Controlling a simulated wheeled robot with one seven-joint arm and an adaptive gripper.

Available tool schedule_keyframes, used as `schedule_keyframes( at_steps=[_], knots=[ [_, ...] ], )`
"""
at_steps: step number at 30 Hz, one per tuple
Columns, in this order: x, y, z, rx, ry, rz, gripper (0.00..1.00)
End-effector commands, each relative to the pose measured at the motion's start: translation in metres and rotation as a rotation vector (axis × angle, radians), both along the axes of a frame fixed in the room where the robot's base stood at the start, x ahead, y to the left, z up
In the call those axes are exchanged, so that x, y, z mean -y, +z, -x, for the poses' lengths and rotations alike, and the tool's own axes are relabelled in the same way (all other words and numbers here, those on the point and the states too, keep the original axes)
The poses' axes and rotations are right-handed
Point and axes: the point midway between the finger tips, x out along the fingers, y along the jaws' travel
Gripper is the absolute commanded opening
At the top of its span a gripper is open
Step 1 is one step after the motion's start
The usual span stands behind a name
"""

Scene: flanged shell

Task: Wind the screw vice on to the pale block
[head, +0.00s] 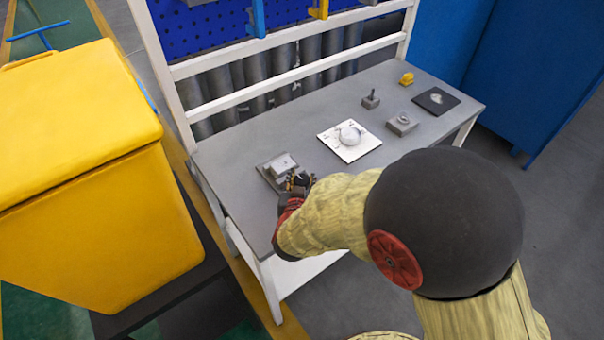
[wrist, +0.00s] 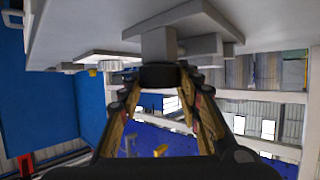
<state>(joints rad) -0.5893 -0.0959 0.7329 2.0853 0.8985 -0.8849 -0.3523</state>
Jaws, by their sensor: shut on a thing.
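The grey screw vice (head: 266,177) sits on its dark base plate at the near left of the bench. A lighter block shape (head: 284,163) shows on top of it in the head view; I cannot tell there whether it is the pale block or a jaw. My gripper (head: 298,182) is at the near side of the vice. In the wrist view, the two fingers of my gripper (wrist: 160,80) are shut on a dark round knob (wrist: 158,75) at the end of the vice. The gap between the jaws and the pale block is hidden.
The grey bench (head: 232,152) also carries a white plate (head: 349,151) with a round pale part, a grey block with a ring (head: 402,124), a small block with a peg (head: 371,100), a yellow piece (head: 406,79) and a black mat (head: 448,98). A yellow bin (head: 80,170) stands left.

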Motion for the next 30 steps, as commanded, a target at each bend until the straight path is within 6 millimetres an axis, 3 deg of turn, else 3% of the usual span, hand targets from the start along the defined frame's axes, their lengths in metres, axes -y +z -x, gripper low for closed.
schedule_keyframes(
  at_steps=[30],
  knots=[
    [-0.0006,0.0020,-0.0008,-0.001,-0.909,0.000,0.09]
  ],
)
